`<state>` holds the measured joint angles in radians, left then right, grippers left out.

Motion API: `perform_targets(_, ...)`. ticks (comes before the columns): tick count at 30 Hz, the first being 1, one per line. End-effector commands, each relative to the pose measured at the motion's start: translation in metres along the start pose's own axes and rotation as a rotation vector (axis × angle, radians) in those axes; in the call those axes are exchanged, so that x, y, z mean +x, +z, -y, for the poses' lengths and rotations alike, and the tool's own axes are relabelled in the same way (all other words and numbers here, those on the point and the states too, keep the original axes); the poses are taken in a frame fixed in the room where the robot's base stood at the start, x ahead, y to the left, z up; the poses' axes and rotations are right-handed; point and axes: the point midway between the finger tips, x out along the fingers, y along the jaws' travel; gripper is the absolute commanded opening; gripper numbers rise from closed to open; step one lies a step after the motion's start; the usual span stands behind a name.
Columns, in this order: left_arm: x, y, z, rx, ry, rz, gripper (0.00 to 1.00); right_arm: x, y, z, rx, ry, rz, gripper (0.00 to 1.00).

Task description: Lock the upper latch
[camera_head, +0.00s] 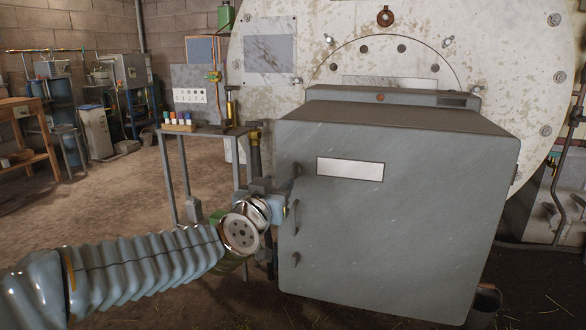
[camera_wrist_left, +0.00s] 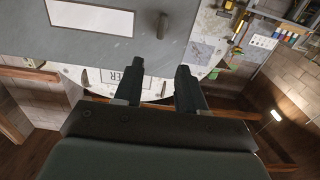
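A grey metal box door (camera_head: 400,215) fills the centre right of the head view. The upper latch (camera_head: 297,171), a small dark lever, sits near its upper left edge. In the left wrist view the latch (camera_wrist_left: 162,25) shows as a short dark bar on the door (camera_wrist_left: 125,45), beyond the fingertips. My left gripper (camera_head: 284,192) is at the door's left edge, just below the upper latch. In the wrist view my left gripper (camera_wrist_left: 159,80) is open, with nothing between its fingers. Whether a finger touches the latch cannot be told. My right gripper is not in view.
Below the upper latch are a door handle (camera_head: 294,216) and a lower latch (camera_head: 296,258). A white plate (camera_head: 350,170) is on the door. Behind stands a large pale drum (camera_head: 310,45). A small table (camera_head: 205,131) with coloured bottles (camera_head: 180,118) stands left.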

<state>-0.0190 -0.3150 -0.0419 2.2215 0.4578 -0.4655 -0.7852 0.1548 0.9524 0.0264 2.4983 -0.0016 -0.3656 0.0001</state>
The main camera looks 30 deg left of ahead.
Motion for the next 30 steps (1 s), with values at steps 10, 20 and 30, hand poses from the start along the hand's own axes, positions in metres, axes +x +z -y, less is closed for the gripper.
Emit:
perform_targets(10,0.079,0.002,-0.001,0.002,0.001,0.003,0.4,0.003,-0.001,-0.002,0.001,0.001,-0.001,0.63)
perform_targets(20,0.12,0.001,-0.001,0.001,0.001,0.002,0.4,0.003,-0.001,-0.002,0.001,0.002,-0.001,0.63)
perform_targets(30,0.122,0.002,-0.001,0.001,0.002,0.002,0.34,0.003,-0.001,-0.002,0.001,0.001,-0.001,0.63)
